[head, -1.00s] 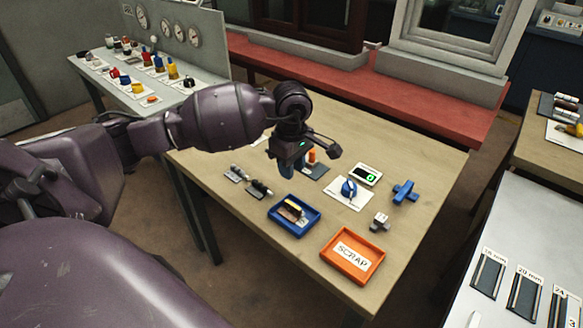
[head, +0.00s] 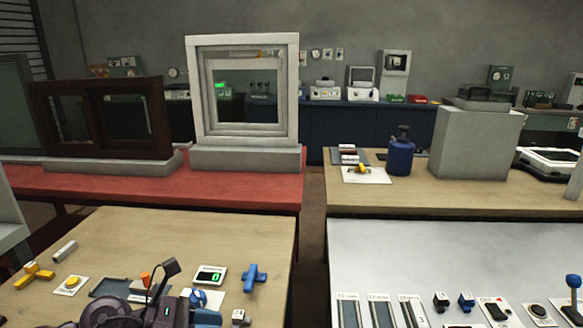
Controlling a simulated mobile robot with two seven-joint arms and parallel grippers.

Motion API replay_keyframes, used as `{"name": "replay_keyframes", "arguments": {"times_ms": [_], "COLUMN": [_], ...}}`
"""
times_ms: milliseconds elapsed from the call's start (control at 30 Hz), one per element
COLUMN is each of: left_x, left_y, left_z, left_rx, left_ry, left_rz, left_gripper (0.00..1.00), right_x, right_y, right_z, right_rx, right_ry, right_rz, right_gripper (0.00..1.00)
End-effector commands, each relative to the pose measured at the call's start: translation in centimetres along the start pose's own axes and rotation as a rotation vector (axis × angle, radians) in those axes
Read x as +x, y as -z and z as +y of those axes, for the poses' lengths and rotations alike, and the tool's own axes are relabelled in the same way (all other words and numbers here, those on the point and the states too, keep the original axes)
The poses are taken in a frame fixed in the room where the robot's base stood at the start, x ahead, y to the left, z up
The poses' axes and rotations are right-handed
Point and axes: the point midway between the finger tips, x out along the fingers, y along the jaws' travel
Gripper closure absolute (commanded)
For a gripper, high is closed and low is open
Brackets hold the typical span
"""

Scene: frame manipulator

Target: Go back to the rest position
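My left arm's wrist and gripper (head: 150,313) show only in part at the bottom edge of the head view, low over the front of the wooden table. A dark upright part of the wrist stands up beside an orange-topped item (head: 145,279). The fingertips are cut off or hidden, so I cannot tell whether they are open, shut or holding anything. My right gripper is not in view.
The wooden table (head: 215,240) carries a yellow handle (head: 33,276), a yellow button (head: 72,284), a counter display (head: 209,275) and a blue cross-shaped handle (head: 255,278). A grey bench (head: 430,260) stands right, beyond a gap. A red bench (head: 230,187) is behind.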

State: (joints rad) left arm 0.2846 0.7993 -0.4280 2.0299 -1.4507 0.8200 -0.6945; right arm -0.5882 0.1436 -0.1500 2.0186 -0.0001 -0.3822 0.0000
Motion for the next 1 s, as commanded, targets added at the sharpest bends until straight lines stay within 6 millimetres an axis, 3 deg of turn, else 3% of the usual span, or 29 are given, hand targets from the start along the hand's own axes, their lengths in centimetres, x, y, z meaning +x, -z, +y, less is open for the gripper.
{"name": "replay_keyframes", "arguments": {"times_ms": [100,233,467,667,867,1000], "left_x": [0.2,-0.9,-4.9,-9.0,-12.2,-13.4], "left_y": [-2.3,-4.2,-4.4,-0.7,6.0,11.4], "left_z": [-1.1,-1.2,0.3,1.7,1.1,-1.0], "left_rx": [-0.199,-0.436,-0.900,-1.331,-1.774,-2.086], "left_ry": [-0.034,-0.084,-0.201,-0.338,-0.518,-0.672], "left_rz": [-0.260,-0.527,-0.963,-1.301,-1.595,-1.767], "left_gripper": [0.71,0.71,0.71,0.71,0.71,0.71], "right_x": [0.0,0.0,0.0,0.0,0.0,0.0], "right_y": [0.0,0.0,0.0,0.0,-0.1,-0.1], "right_z": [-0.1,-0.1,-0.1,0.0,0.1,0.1], "right_rx": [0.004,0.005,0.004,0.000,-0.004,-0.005], "right_ry": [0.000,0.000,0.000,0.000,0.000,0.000], "right_rz": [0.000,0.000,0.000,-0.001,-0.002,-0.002], "right_gripper": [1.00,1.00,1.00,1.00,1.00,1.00]}}
